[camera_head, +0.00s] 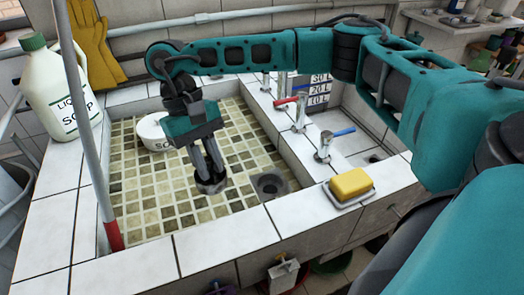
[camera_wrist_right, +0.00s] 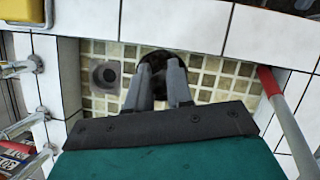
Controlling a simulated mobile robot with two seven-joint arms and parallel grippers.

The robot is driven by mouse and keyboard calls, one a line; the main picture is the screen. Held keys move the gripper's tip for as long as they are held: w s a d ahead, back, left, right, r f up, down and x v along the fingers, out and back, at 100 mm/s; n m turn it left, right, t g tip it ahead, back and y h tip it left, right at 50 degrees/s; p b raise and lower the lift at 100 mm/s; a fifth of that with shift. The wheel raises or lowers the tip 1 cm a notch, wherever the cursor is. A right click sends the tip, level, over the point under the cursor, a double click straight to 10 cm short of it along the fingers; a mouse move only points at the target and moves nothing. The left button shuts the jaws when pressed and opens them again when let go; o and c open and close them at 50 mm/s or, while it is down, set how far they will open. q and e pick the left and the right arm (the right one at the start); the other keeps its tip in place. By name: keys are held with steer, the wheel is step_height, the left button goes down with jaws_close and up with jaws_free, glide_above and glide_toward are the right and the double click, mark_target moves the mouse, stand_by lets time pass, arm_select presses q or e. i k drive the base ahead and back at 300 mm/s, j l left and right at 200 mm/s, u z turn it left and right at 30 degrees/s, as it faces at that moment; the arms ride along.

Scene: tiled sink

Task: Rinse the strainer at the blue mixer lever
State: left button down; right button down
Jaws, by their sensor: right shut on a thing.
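My right gripper (camera_head: 212,172) points down into the tiled sink and is shut on the strainer (camera_head: 211,185), a small dark round piece at its fingertips. In the right wrist view the strainer (camera_wrist_right: 153,62) shows dark between and beyond the two fingers (camera_wrist_right: 160,72), partly hidden by them. The blue mixer lever (camera_head: 343,132) sits on a chrome tap on the sink's right ledge, to the right of the gripper and apart from it. The drain (camera_head: 270,185) lies in the sink floor between them. My left gripper is not in view.
A yellow sponge (camera_head: 351,184) lies in a dish on the front right ledge. A red-levered tap (camera_head: 297,105) stands behind the blue one. A white labelled object (camera_head: 153,132) is in the sink. A soap jug (camera_head: 62,92) and a red-tipped pole (camera_head: 109,232) stand at left.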

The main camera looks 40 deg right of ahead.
mark_target(326, 136)
steer(key=k+l+z, duration=0.4)
steer(key=k+z, duration=0.25)
steer(key=l+z, duration=0.2)
steer(key=i+l+z, duration=0.25)
steer(key=i+l+u, duration=0.1)
steer(key=l+u, duration=0.2)
steer(key=u, duration=0.2)
steer(key=i+l+u, duration=0.1)
steer(key=l+u, duration=0.35)
steer(key=j, duration=0.1)
